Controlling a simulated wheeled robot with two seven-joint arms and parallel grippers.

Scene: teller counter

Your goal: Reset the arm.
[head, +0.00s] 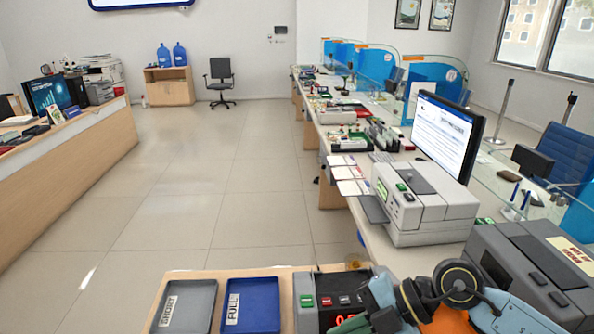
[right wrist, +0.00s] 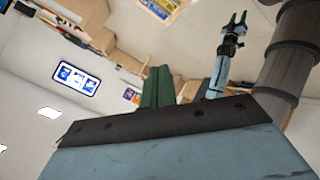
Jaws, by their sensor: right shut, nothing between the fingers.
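My right arm (head: 440,292) comes in at the bottom right of the head view, bent low over the near counter. In the right wrist view the green fingers of my right gripper (right wrist: 157,76) are together, with nothing seen between them. The gripper's dark front edge and light blue body hide much of what lies beyond.
A grey tray (head: 184,303) marked SHORT and a blue tray (head: 250,305) marked FULL lie left of a device with a red display (head: 338,299). A grey machine (head: 430,205), a monitor (head: 447,135) and another machine (head: 535,270) stand right. Floor at left is clear.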

